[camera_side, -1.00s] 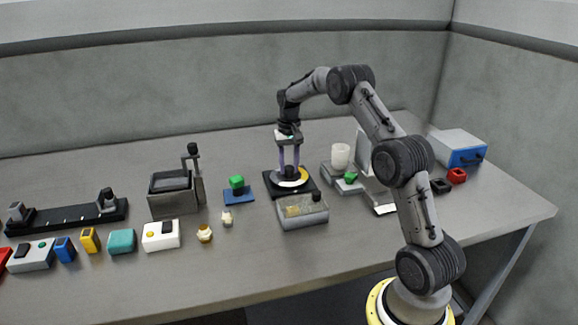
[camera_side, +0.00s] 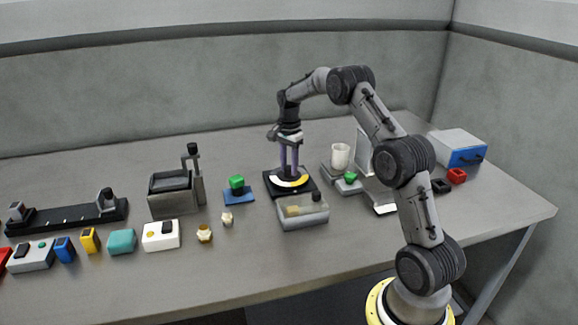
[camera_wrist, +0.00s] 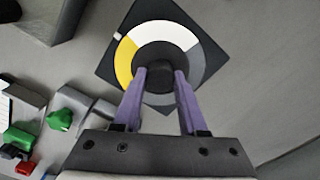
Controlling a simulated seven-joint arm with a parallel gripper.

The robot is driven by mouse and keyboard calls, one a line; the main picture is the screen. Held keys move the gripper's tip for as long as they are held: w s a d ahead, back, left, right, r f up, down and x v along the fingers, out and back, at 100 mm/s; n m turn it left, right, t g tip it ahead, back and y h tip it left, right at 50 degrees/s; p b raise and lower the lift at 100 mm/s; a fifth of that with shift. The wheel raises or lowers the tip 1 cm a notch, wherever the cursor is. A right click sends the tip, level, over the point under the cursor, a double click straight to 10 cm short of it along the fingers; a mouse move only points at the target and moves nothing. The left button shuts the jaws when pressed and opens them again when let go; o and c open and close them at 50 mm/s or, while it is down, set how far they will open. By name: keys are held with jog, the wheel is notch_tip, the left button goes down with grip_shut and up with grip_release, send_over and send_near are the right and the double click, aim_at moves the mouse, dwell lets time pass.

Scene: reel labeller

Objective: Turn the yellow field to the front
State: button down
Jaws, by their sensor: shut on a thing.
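The dial is a flat ring with white, yellow and grey fields on a black square base (camera_wrist: 163,10). In the wrist view the yellow field (camera_wrist: 124,64) is at the left, the white field (camera_wrist: 165,33) at the top, and grey at the right and bottom. In the side view the yellow field (camera_side: 302,180) is at the right front, and the white field (camera_side: 283,184) at the front left. My gripper (camera_wrist: 160,75), pointing down over the dial, is shut on the black centre knob (camera_wrist: 159,82). A small white mark (camera_wrist: 118,37) sits on the base near the white-yellow border.
A grey box with a clear lid (camera_side: 303,211) stands just in front of the dial. A blue pad with a green-topped piece (camera_side: 237,184) is to its left. A grey stand with a white cup (camera_side: 340,156) and a green piece (camera_side: 350,176) is close on its right.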

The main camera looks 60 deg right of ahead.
aim_at(288, 167)
jog(key=m, duration=0.6)
jog(key=shift+r, duration=0.1)
jog(key=shift+m, duration=0.3)
dwell(0.3)
jog(key=shift+c, duration=2.2)
grip_release()
notch_tip(288, 167, up, 14)
jog(key=shift+a, duration=0.1)
